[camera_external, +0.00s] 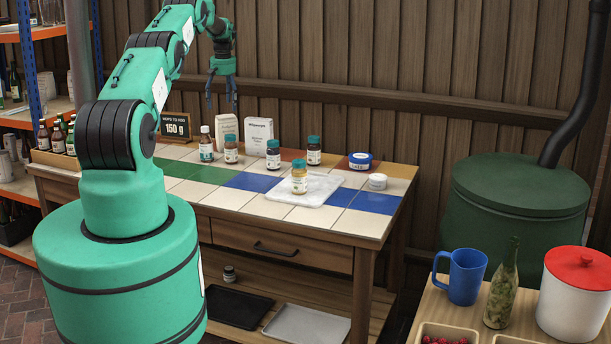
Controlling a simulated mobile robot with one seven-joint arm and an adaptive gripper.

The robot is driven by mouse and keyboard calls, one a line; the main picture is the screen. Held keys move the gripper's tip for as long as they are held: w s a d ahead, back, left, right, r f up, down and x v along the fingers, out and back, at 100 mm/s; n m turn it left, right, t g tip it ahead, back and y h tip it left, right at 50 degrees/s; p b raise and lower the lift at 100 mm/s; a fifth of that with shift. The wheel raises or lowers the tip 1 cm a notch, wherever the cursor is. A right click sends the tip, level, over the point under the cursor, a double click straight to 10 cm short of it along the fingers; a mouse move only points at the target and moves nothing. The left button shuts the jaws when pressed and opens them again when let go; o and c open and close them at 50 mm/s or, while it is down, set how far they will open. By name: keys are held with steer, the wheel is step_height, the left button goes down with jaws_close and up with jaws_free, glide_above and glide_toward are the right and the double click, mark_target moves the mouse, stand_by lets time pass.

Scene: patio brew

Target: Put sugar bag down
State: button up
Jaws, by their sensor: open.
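Two upright white packages stand at the back of the tiled table (265,207): a left one (226,131) and a right one (259,136) with dark print. Either could be the sugar bag; the print is too small to tell. My gripper (221,97) is open and empty, pointing down. In the picture it hangs just above the left package, with a gap below the fingertips. Its exact depth over the table is hard to judge.
Several lidded jars stand near the packages, one (299,179) on a white tray (322,187). A blue tub (360,161) and a small white tub (377,182) sit to the right. The table's front tiles are clear.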

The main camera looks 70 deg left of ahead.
stand_by(0.3)
